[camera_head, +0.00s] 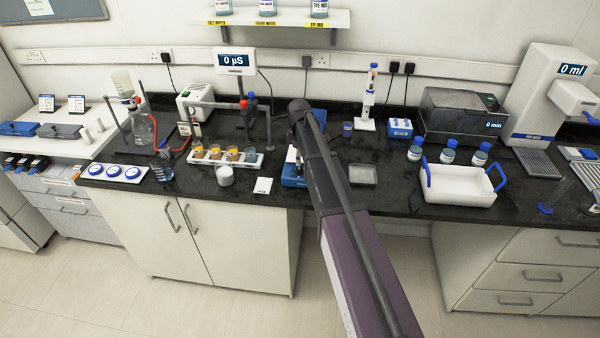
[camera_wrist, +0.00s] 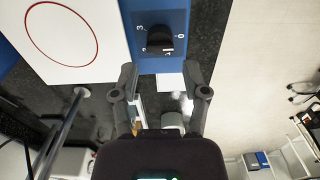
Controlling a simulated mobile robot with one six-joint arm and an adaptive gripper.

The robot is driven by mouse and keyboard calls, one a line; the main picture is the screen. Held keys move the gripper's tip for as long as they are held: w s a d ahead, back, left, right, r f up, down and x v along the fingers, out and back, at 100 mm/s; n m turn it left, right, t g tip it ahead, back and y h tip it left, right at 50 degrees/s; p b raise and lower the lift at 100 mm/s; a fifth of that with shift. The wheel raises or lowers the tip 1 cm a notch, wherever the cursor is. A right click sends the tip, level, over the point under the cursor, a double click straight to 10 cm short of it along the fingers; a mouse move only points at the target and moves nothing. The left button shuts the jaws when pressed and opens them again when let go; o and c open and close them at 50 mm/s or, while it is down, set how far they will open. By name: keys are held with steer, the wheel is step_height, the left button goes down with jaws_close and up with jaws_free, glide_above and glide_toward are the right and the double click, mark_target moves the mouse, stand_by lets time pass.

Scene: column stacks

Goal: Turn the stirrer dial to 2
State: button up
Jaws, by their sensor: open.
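The stirrer has a white top plate with a red ring (camera_wrist: 62,35) and a blue front panel (camera_wrist: 146,64) in the wrist view. On the panel is a black dial (camera_wrist: 160,37) with small digits around it; a 0 shows to its right and a 3 to its left. A pale mark shows on the dial's lower right, but I cannot tell which digit it points to. In the head view the stirrer's blue base (camera_head: 291,180) is partly hidden by my arm. My gripper (camera_wrist: 160,76) is open and empty, its fingertips just below the dial in the picture, apart from it.
A white card (camera_head: 263,185) and a rack of orange-filled cups (camera_head: 272,158) stand left of the stirrer. A shallow grey tray (camera_head: 362,174) is to its right. A metal rod (camera_wrist: 72,118) runs left of my gripper in the wrist view. The counter front edge is close.

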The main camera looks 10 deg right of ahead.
mark_target(299, 167)
steer(key=shift+f+b, duration=2.3)
steer(key=shift+f, duration=0.3)
steer(key=shift+c, duration=0.2)
jaws_close()
